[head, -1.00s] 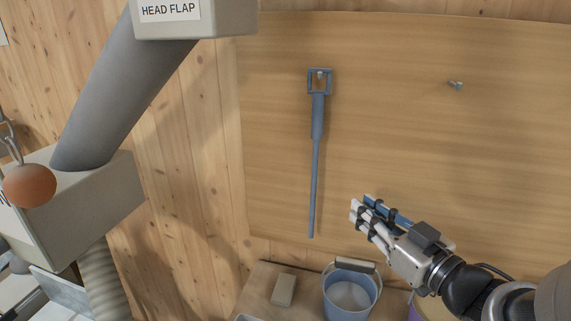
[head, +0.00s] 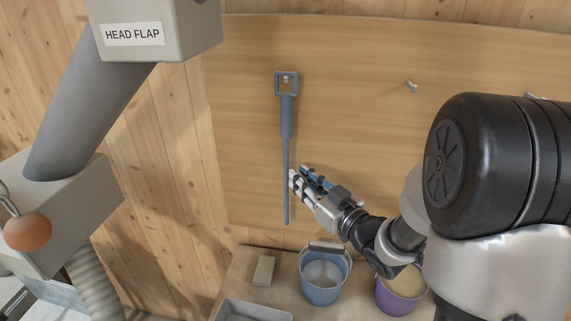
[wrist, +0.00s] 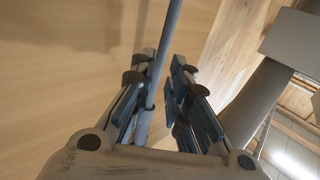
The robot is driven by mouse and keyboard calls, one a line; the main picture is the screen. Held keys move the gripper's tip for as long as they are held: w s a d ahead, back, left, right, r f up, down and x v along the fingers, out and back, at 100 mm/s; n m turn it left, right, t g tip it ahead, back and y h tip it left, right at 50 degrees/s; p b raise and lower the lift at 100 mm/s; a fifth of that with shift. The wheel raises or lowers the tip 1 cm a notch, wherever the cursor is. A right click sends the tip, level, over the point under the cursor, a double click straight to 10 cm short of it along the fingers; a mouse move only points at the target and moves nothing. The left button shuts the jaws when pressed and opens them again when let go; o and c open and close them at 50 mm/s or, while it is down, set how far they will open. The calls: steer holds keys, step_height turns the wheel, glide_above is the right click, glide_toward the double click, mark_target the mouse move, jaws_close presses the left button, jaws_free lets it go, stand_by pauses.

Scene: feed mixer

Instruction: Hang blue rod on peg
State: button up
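The blue rod (head: 286,165) hangs nearly upright against the wooden board, with its square loop at the top around a peg (head: 286,79). Its lower end points straight down. A second, bare peg (head: 411,86) sticks out of the board to the right. My gripper (head: 297,176) is open beside the lower part of the rod, fingertips just to its right in the head view. In the wrist view the rod (wrist: 171,30) runs down between the two open fingers (wrist: 156,80), nearer the left one. I cannot tell whether it is inside the grip or just beyond the tips.
Below the board stand a blue bucket (head: 324,279), a purple bucket (head: 401,292), a small beige block (head: 264,270) and a grey tray (head: 252,311). The machine with the HEAD FLAP box (head: 150,45) and an orange ball (head: 28,231) stands at left. The board between the pegs is clear.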

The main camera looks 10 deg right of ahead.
mark_target(287, 168)
steer(key=x, duration=0.6)
steer(key=shift+w+a, duration=0.1)
steer(key=shift+w, duration=0.25)
steer(key=shift+c, duration=0.3)
jaws_close()
